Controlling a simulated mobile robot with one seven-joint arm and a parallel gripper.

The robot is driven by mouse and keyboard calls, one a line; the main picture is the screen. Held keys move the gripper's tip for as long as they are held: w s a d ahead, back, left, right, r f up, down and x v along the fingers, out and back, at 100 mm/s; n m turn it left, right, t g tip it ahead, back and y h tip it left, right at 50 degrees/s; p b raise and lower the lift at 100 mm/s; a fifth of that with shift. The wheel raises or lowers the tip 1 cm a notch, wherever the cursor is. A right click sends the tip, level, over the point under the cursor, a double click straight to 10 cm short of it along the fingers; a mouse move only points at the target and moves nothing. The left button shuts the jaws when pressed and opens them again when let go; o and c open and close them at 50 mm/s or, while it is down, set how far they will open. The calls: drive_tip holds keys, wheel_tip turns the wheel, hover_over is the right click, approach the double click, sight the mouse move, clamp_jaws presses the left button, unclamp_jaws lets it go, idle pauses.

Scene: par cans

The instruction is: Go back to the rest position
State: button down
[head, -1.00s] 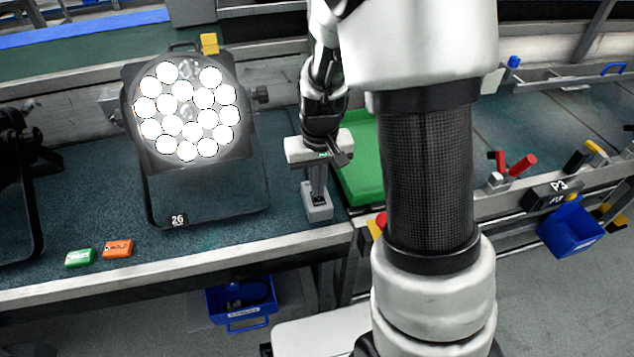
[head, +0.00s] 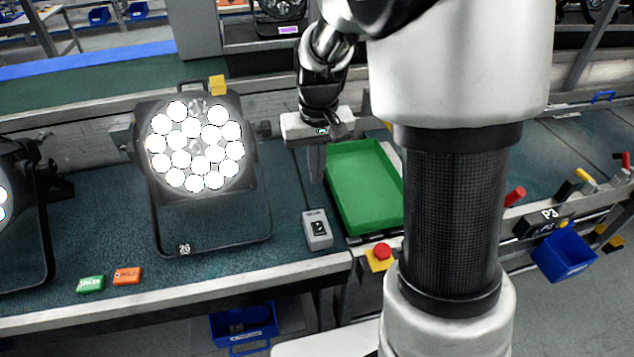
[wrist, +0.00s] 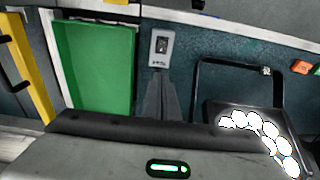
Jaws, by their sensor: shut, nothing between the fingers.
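My gripper (head: 316,170) hangs in the air above the bench, left of the green tray, with its fingers pointing down. In the wrist view its fingers (wrist: 160,88) are together, with nothing between them. A small grey switch box (head: 317,230) stands on the bench below the gripper; it also shows in the wrist view (wrist: 160,48), beyond the fingertips. A lit par can (head: 196,146), marked 26 on its stand, is to the left of the gripper. My forearm hides part of the bench to the right.
An empty green tray (head: 365,200) lies just right of the gripper. A red button (head: 381,251) sits at the bench's front edge. Green (head: 90,283) and orange (head: 127,276) tags lie at the front left. Another par can (head: 30,200) stands at the left edge.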

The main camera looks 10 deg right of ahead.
drive_tip(key=shift+r, duration=0.3)
drive_tip(key=s+r+t, duration=0.2)
drive_tip(key=s+r, duration=0.5)
drive_tip(key=s, duration=0.3)
drive_tip(key=s+r+t, duration=0.3)
drive_tip(key=s+r, duration=0.4)
drive_tip(key=s, duration=0.2)
wheel_tip(320, 180, up, 14)
drive_tip(key=p, duration=1.4)
drive_tip(key=shift+s+r, duration=0.15)
drive_tip(key=shift+s, duration=0.1)
